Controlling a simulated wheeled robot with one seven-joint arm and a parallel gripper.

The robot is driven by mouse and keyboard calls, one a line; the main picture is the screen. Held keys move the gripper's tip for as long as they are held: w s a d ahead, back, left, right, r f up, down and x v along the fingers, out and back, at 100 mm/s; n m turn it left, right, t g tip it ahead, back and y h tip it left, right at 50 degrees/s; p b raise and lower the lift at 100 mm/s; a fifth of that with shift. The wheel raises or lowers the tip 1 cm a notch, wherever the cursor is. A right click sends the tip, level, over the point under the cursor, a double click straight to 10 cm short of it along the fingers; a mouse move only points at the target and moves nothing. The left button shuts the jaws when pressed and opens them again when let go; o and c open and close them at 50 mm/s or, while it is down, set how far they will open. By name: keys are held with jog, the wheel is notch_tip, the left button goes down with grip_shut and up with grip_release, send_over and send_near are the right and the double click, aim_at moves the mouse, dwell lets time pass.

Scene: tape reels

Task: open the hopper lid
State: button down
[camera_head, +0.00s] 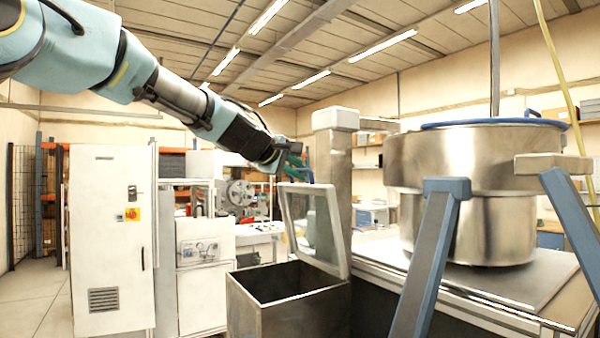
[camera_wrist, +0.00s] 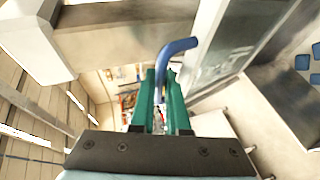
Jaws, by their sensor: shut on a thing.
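The hopper (camera_head: 290,318) is a grey metal bin in the lower middle of the head view, with a dark opening on top. Its lid (camera_head: 290,222), a pale frame around a clear pane, stands raised and nearly upright at the bin's right edge. The lid also shows at the upper right of the wrist view (camera_wrist: 212,60). My gripper (camera_head: 300,168) is at the lid's top edge. In the wrist view its green fingers (camera_wrist: 162,100) are shut on the bent blue handle (camera_wrist: 177,47). The handle's lower end is hidden between the fingers.
A metal column (camera_head: 333,160) with a pale cap stands right behind the lid. A large steel bowl (camera_head: 475,165) on a bench (camera_head: 510,290) is at the right, with blue-grey struts (camera_head: 440,245) before it. A white cabinet (camera_head: 110,230) stands at the left.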

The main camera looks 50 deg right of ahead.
jog(key=shift+s+f, duration=0.1)
jog(key=shift+f, duration=0.05)
jog(key=c, duration=0.9)
grip_release()
jog(key=b+v, duration=0.5)
jog(key=v, duration=0.6)
jog(key=shift+b, duration=0.4)
jog(key=shift+d, duration=0.15)
